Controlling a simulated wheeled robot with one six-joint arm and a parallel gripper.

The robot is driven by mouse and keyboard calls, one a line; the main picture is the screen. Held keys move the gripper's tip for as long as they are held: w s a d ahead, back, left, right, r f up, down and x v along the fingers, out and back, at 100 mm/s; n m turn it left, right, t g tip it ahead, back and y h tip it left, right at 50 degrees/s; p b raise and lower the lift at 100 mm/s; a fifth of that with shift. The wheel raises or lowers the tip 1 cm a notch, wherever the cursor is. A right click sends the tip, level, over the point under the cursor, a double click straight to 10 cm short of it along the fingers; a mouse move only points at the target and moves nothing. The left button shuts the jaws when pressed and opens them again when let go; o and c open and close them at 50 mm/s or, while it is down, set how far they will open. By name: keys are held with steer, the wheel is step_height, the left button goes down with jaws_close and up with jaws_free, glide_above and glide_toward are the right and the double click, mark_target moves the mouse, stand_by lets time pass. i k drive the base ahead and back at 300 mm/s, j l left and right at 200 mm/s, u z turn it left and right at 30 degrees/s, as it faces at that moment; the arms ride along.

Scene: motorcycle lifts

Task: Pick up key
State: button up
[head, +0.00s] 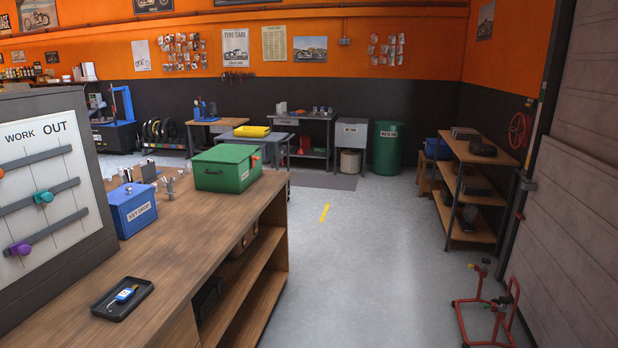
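A key with a blue tag (126,294) lies in a small black tray (110,311) on the wooden counter, at the lower left of the head view. The tag has a pale label. The key's metal part is small and hard to make out. My gripper is not in view.
On the counter stand a blue key drop box (133,212), a green metal box (226,170) and a grey board (40,190) with coloured knobs. The grey floor (360,250) right of the counter is clear. A red stand (484,315) and wooden shelves (474,190) are at the right.

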mark_target(126, 292)
steer(key=z, duration=0.1)
steer(key=u, duration=1.6)
steer(key=i+l, duration=0.15)
steer(key=i, duration=0.5)
steer(key=i+l, duration=0.15)
steer(key=i, duration=0.5)
steer(key=i+l, duration=0.15)
steer(key=i, duration=0.5)
steer(key=k+z, duration=0.05)
